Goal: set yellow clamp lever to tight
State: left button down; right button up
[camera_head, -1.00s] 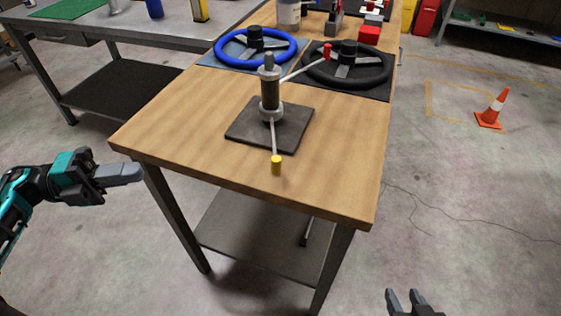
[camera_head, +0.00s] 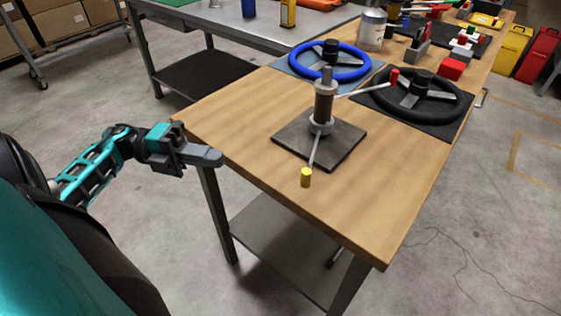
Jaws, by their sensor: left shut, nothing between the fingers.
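The clamp stand (camera_head: 324,104) is a dark upright post with grey collars on a dark square base plate (camera_head: 342,153), on the wooden table. A lever with a yellow tip (camera_head: 306,178) slopes down from the lower collar toward the table's front edge. A second lever with a red tip (camera_head: 395,76) points right and slightly up from the upper part of the post. My left gripper (camera_head: 213,157) is shut and empty, just off the table's left front corner, well left of the yellow lever. My right gripper is not in view.
A blue steering wheel (camera_head: 296,62) and a black wheel (camera_head: 457,109) lie on mats behind the stand. A can (camera_head: 371,31) and a red block (camera_head: 452,69) stand farther back. The wooden table's (camera_head: 255,122) front area is clear.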

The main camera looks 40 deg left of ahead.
pick_arm(q)
jog(key=p+x, duration=0.1)
jog(key=x, duration=1.3)
jog(key=shift+p, duration=0.4)
jog(key=shift+w+d+t, duration=0.1)
jog(key=shift+d+t, duration=0.1)
jog(key=shift+t, duration=0.1)
